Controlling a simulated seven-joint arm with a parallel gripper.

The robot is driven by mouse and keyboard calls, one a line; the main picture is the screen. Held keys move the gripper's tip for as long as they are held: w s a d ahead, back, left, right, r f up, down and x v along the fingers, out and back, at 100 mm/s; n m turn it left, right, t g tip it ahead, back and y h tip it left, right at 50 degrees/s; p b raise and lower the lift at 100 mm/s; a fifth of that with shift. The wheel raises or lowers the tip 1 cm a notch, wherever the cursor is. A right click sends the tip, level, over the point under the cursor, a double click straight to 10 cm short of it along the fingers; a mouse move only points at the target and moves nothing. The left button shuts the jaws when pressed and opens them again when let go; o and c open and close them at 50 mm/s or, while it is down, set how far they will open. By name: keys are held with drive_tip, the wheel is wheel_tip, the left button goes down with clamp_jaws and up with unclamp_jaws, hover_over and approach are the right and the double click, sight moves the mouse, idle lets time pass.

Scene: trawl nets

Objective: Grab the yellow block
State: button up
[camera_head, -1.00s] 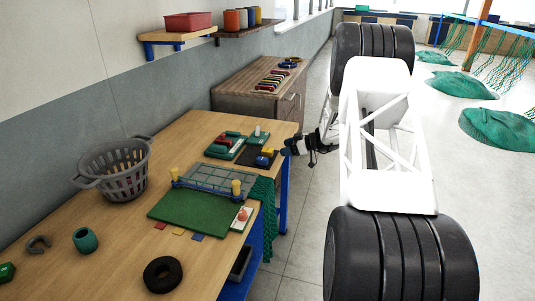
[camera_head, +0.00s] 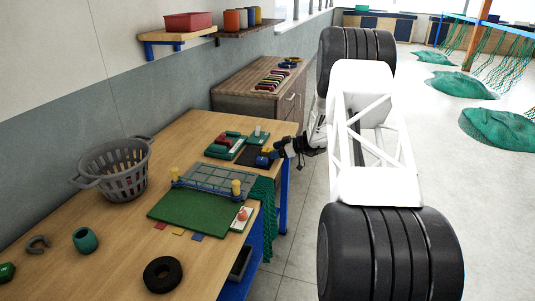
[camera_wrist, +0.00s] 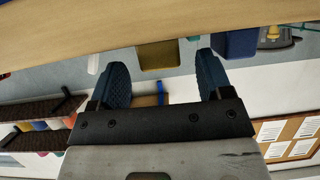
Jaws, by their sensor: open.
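The yellow block (camera_wrist: 158,56) shows between and just beyond my fingertips in the wrist view. In the head view the yellow block (camera_head: 267,150) is small and partly hidden, on the dark mat (camera_head: 250,156) near the bench's right edge. A blue block (camera_head: 262,161) stands beside it; it also shows right of the yellow one in the wrist view (camera_wrist: 236,43). My gripper (camera_head: 277,150) is at the bench edge, right beside the blocks. In the wrist view my gripper (camera_wrist: 163,64) is open, with blue fingers apart and nothing clasped.
A green tray with coloured pieces (camera_head: 224,148) lies left of the mat. A netting frame with yellow posts (camera_head: 210,178) and a green board (camera_head: 188,212) stand nearer. A grey basket (camera_head: 122,176), a black ring (camera_head: 162,274) and a teal roll (camera_head: 85,240) are on the wooden bench (camera_head: 115,262).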

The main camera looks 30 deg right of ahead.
drive_tip(key=shift+w+a+f, duration=0.25)
drive_tip(key=shift+w+a, duration=0.2)
drive_tip(key=shift+a, duration=0.05)
drive_tip(key=c, duration=1)
drive_tip(key=shift+r, duration=0.15)
drive_tip(key=shift+r, duration=1.45)
drive_tip(key=shift+s+a+r, duration=0.1)
drive_tip(key=shift+s+r, duration=0.1)
drive_tip(key=shift+s, duration=0.05)
drive_tip(key=s+a, duration=0.1)
drive_tip(key=s, duration=0.3)
drive_tip(key=s+a+r, duration=0.1)
drive_tip(key=s+a, duration=0.1)
drive_tip(key=s, duration=0.3)
drive_tip(key=s+a, duration=0.2)
drive_tip(key=s, duration=0.3)
drive_tip(key=shift+s+a+r, duration=0.2)
drive_tip(key=shift+s+a, duration=0.05)
